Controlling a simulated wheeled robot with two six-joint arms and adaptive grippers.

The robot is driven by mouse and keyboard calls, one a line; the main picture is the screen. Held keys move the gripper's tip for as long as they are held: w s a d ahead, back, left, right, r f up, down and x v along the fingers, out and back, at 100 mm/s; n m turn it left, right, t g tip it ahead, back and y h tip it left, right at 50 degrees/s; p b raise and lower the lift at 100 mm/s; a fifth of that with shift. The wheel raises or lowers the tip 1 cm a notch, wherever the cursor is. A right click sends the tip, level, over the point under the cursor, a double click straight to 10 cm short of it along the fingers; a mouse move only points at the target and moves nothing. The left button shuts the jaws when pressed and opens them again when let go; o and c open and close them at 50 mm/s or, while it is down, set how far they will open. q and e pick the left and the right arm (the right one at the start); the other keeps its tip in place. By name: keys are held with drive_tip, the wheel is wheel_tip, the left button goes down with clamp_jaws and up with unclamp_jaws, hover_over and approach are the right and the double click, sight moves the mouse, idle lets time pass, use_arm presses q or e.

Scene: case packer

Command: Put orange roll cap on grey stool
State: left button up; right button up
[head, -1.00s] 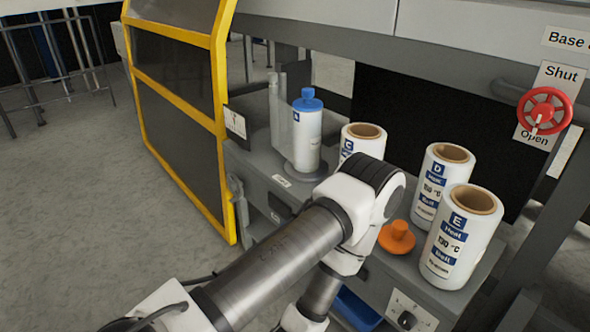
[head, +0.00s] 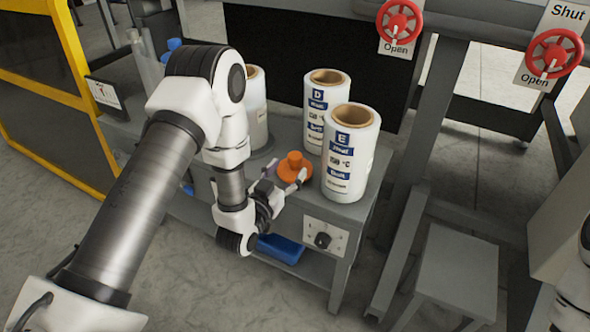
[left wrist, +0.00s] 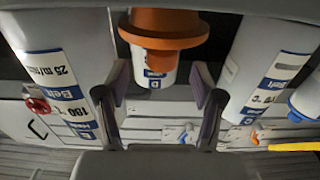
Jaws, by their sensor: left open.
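My right gripper is out of view.
Roll D (head: 327,108) stands behind the cap, and another roll (head: 254,105) is partly hidden by my left arm. A blue bin (head: 281,248) sits on the lower shelf.

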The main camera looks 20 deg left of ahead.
sight(292, 165)
use_arm(q)
drive_tip(key=w, duration=0.5)
drive_tip(key=shift+w+f+b, duration=0.1)
drive_tip(key=shift+f+b, duration=0.2)
clamp_jaws()
